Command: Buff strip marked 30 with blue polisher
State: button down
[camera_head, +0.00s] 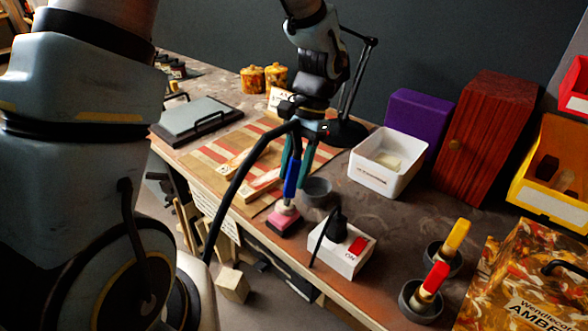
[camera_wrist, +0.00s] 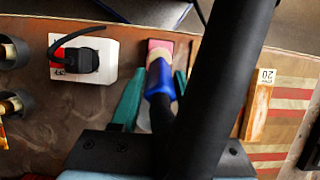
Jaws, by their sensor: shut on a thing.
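My gripper (camera_head: 290,176) has teal fingers closed around the blue polisher (camera_head: 291,179); its blue handle also shows in the wrist view (camera_wrist: 160,80). The polisher points down, with a pale collar and pink pad (camera_head: 285,221) near the bench's front edge. I cannot tell whether the pad touches the bench. Pale wooden strips lie on the striped mat (camera_head: 207,153), left of the polisher in the head view. One strip (camera_wrist: 257,112) reads 20 in the wrist view. I cannot read a 30 on any strip; my black hose and arm hide part of the mat.
A white switch box (camera_head: 342,254) with a black plug stands right of the polisher, and a grey cup (camera_head: 317,188) just behind it. A white tub (camera_head: 376,178), dark cups with red and yellow tools (camera_head: 432,283), and an amber tin (camera_head: 525,285) crowd the right.

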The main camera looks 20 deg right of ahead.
dwell(0.5)
jog(key=shift+r+p, duration=3.25)
jog(key=shift+r, duration=0.2)
